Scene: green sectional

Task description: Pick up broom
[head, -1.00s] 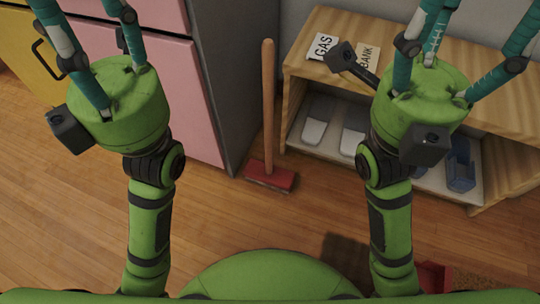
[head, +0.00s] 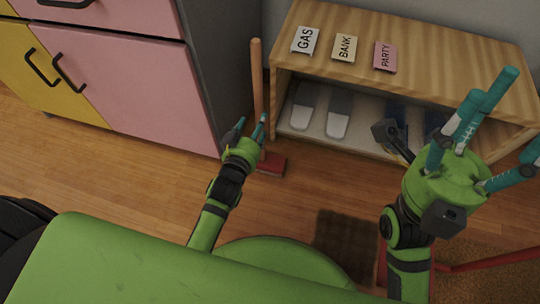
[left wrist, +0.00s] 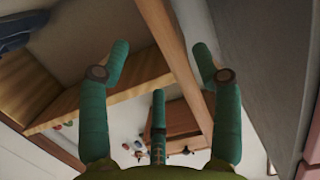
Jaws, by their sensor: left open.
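The broom (head: 257,80) stands upright in the gap between the pink cabinet and the wooden shelf. Its wooden handle rises from a red head (head: 272,166) on the floor, partly hidden behind my left gripper. My left gripper (head: 252,124) is open, low at the handle, with its fingers close to it. In the left wrist view the handle (left wrist: 172,38) passes between the spread fingers; I cannot tell if they touch it. My right gripper (head: 505,112) is open and empty, with spread fingers, in front of the shelf at the right.
The pink and yellow cabinet (head: 120,85) with dark handles stands left of the broom. The wooden shelf (head: 440,60) stands right of it, carrying GAS, BANK and PARTY cards, with pale slippers (head: 340,118) below. A red-edged brown mat lies at lower right. Floor is clear at left.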

